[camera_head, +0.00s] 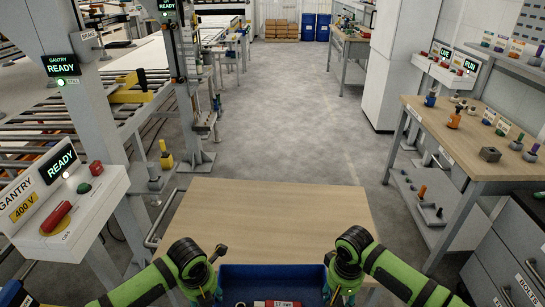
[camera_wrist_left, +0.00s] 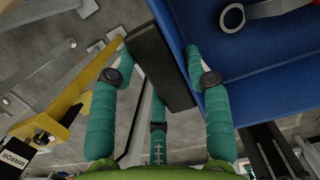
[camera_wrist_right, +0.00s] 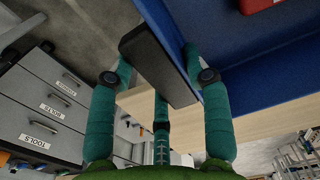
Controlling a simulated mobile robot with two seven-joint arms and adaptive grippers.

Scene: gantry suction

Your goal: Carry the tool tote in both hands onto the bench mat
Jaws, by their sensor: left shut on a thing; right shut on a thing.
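The blue tool tote (camera_head: 272,270) is at the bottom centre of the head view, at the near edge of a wooden-topped table, partly cut off by the frame. A red piece with a white label and a metal tool lie in it. My left gripper (camera_head: 212,292) is shut on the tote's left black handle (camera_wrist_left: 160,65), beside the blue wall (camera_wrist_left: 190,28). My right gripper (camera_head: 334,290) is shut on the right black handle (camera_wrist_right: 158,65), beside the blue wall (camera_wrist_right: 235,80). I cannot make out a mat in these views.
The wooden tabletop (camera_head: 270,215) ahead is bare. A gantry control box (camera_head: 95,210) and posts stand close at left. The grey floor (camera_head: 290,110) beyond is open.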

